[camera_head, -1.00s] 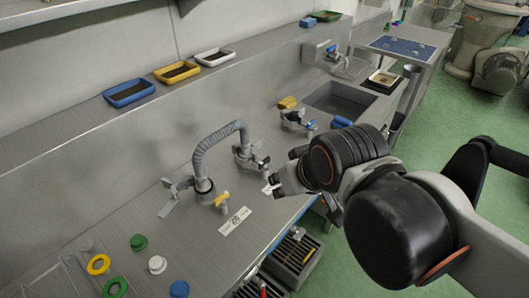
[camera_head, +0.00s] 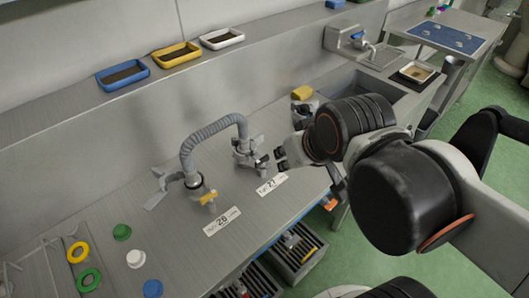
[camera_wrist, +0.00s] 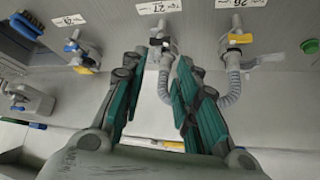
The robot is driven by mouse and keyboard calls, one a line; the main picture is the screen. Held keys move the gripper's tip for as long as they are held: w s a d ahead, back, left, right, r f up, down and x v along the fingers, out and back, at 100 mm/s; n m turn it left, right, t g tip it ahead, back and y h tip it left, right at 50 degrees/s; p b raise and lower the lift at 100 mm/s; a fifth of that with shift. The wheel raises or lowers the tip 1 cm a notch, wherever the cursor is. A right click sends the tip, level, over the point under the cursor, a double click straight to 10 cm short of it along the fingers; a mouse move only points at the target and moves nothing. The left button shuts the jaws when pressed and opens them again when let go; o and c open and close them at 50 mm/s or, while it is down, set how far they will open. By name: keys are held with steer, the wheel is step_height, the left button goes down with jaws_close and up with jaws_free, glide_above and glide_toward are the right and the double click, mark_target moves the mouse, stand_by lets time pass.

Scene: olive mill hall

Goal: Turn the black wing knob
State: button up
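The black wing knob (camera_wrist: 156,42) shows in the wrist view on the middle fitting, below the label marked 27 (camera_wrist: 158,7). In the head view that fitting (camera_head: 247,152) stands on the steel bench at the end of a grey corrugated hose (camera_head: 212,132), and label 27 (camera_head: 271,184) lies in front of it. My gripper (camera_head: 283,158) is just right of the fitting, partly hidden by my arm. In the wrist view my gripper (camera_wrist: 159,64) is open, with its green-padded fingers apart and nothing between them. The knob appears beyond the fingertips, roughly in line with the gap.
The hose's other end joins a fitting with a yellow handle (camera_head: 208,197) behind label 28 (camera_head: 222,221). Coloured caps and rings lie at the bench's left. Blue, yellow (camera_head: 177,54) and white trays sit on the ledge.

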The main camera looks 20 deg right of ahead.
steer(key=m+g+p, duration=0.2)
steer(key=m+g, duration=0.5)
steer(key=m, duration=0.6)
glide_above(262, 158)
step_height(262, 158, down, 5)
step_height(262, 158, down, 13)
steer(key=b, duration=0.4)
steer(key=shift+f, duration=0.2)
jaws_close()
